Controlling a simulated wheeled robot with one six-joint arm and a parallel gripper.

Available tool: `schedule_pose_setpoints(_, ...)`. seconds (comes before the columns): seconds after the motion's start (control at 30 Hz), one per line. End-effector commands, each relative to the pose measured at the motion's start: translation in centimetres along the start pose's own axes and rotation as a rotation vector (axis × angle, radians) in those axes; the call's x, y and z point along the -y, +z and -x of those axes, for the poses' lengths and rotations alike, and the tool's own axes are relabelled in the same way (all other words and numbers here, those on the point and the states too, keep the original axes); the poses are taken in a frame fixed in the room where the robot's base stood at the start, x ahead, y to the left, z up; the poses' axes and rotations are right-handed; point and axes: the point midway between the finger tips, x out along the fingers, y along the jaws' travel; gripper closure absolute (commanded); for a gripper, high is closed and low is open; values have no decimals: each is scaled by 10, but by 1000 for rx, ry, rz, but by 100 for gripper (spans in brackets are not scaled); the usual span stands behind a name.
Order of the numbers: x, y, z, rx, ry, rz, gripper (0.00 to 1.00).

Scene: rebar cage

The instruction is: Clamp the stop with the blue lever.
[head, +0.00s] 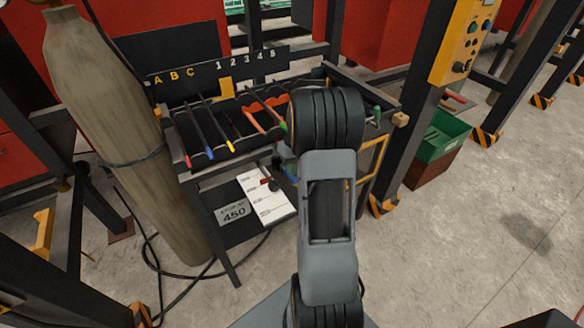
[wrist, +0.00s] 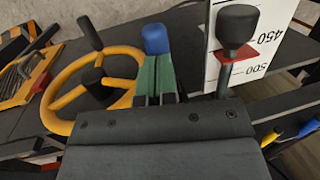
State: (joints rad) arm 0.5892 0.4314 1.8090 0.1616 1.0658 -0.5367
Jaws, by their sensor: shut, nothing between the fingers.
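The blue-tipped lever (wrist: 155,38) stands at the top middle of the wrist view, just beyond my fingertips; its lower part is hidden. My gripper (wrist: 157,64) is shut and empty, its green-sided fingers together over the dark gripper body. I cannot tell whether they touch the lever. The stop's black knob (wrist: 237,28) and red plate (wrist: 235,52) are to the right, over a white scale (wrist: 285,58) marked 450 and 500. I cannot read the exact setting. In the head view my arm hides the gripper, and the knob (head: 274,185) shows on its left.
A yellow handwheel (wrist: 70,88) is left of the lever. A sign (head: 232,211) reads 450, with "STOP AT" above it. A rack (head: 200,125) of coloured-end bars is behind.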

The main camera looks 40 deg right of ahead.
Motion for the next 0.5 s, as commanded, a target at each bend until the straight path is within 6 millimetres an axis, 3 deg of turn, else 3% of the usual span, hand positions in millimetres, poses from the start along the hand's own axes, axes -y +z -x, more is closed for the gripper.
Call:
schedule_pose_setpoints(0.27, -1, 0, -2, -15, 0, 2, 100)
schedule_pose_setpoints(0.5, -4, 4, -16, -126, 2, 22, 100)
